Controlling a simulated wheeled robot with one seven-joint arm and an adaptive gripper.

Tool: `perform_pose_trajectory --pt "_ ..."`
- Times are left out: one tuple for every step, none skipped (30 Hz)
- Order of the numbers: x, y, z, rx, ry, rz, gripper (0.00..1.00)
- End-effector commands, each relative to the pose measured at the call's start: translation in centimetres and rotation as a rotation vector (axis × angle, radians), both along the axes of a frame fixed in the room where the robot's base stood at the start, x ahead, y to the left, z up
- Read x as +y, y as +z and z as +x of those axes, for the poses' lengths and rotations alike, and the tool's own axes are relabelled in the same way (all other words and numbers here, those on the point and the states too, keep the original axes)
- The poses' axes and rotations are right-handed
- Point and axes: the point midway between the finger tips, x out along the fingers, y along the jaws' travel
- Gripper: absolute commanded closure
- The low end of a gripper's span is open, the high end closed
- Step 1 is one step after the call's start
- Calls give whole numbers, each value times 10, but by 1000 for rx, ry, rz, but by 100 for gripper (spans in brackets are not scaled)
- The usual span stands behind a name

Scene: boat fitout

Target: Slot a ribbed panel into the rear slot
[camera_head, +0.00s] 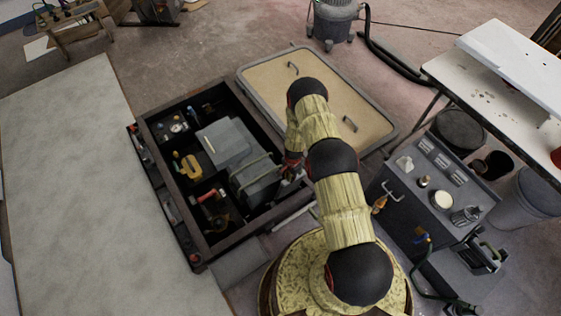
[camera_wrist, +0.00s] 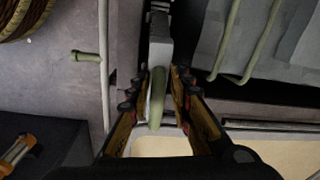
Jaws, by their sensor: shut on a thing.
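My gripper (camera_head: 290,168) is at the near right edge of a dark open box (camera_head: 218,245). In the wrist view my gripper (camera_wrist: 162,80) is shut on a pale green handle (camera_wrist: 157,100). The handle is on a narrow grey piece (camera_wrist: 159,35), seen nearly edge-on, which seems to be the panel. Its ribs do not show. Grey panels (camera_wrist: 255,55) with green bar handles lie to its right. They also show in the head view as a grey stack (camera_head: 257,180) in the box. I cannot make out the rear slot, or whether the held panel is in it.
Beside the box is a tan-lined lid (camera_head: 262,82). A grey cabinet (camera_head: 400,208) with jars stands at right, below a white table (camera_head: 500,100). A pale slab (camera_head: 75,190) lies left. Tools and a yellow item (camera_head: 190,166) fill the box's left compartments.

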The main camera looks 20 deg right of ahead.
Motion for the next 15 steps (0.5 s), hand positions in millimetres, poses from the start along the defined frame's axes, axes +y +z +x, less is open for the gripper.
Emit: perform_pose_trajectory --pt "0 5 0 0 0 0 100" --pt "0 7 0 0 0 0 100" --pt "0 8 0 0 0 0 100" --pt "0 9 0 0 1 0 100" --pt "0 10 0 0 1 0 100" --pt "0 13 0 0 1 0 100" --pt "0 15 0 0 1 0 100" --pt "0 19 0 0 1 0 100" --pt "0 26 0 0 2 0 100" --pt "0 33 0 -1 2 0 100" --pt "0 40 1 -1 2 -1 100" --pt "0 50 1 -1 1 -1 100" --pt "0 58 1 -2 0 0 100" --pt "0 67 1 -2 0 0 100" --pt "0 77 0 -1 1 -1 100"
